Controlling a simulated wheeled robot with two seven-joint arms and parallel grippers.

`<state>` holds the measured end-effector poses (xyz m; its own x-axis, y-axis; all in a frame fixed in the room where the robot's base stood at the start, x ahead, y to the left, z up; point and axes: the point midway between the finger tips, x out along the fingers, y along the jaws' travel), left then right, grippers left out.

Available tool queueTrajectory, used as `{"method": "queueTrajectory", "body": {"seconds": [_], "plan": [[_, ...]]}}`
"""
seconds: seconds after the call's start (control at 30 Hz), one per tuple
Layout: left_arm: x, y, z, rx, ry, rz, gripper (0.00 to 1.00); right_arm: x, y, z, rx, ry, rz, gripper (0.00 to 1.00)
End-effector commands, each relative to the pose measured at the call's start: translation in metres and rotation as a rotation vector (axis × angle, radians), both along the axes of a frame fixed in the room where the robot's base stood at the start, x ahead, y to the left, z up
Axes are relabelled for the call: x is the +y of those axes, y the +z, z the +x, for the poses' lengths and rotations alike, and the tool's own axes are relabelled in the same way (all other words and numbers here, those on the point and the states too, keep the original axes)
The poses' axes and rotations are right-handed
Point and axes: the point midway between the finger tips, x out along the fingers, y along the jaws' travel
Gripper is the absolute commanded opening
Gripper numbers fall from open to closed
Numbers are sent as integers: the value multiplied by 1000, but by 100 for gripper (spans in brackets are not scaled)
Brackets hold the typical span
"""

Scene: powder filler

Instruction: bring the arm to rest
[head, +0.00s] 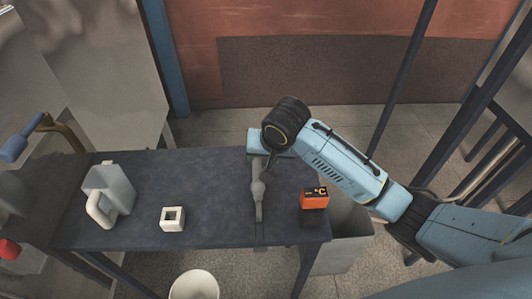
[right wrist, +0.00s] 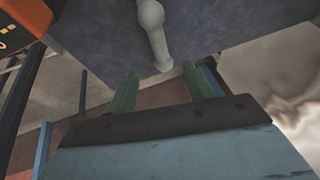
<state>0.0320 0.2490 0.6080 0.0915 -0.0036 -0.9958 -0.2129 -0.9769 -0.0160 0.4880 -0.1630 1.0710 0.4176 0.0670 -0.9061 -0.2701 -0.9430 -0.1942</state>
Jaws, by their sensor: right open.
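My right arm comes in from the right in the head view, bent over the back right of the dark table (head: 215,215). My right gripper (right wrist: 162,82) is open in the right wrist view, with its two green fingers apart and nothing between them. A grey rounded fitting (head: 258,190) on the table lies close by the gripper in the head view. Its knobbed shaft also shows beyond the fingers in the right wrist view (right wrist: 152,18). In the head view the wrist hides most of the gripper. My left gripper is not in view.
An orange and black box (head: 314,200) sits at the table's right edge. A grey jug (head: 112,188) and a white square block with a hole (head: 165,224) stand on the left.

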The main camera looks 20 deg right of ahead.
Motion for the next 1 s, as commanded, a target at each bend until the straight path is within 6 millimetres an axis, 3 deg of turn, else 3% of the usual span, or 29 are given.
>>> {"method": "queueTrajectory", "body": {"seconds": [0.2,0.73,0.87,1.0], "plan": [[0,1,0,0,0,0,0,-1,9,-4,0,-1,0,52],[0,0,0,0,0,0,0,1,4,-10,5,13,1,52],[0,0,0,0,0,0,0,8,-12,-35,12,80,4,52],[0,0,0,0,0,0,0,12,-36,-83,18,190,-2,52]]}}
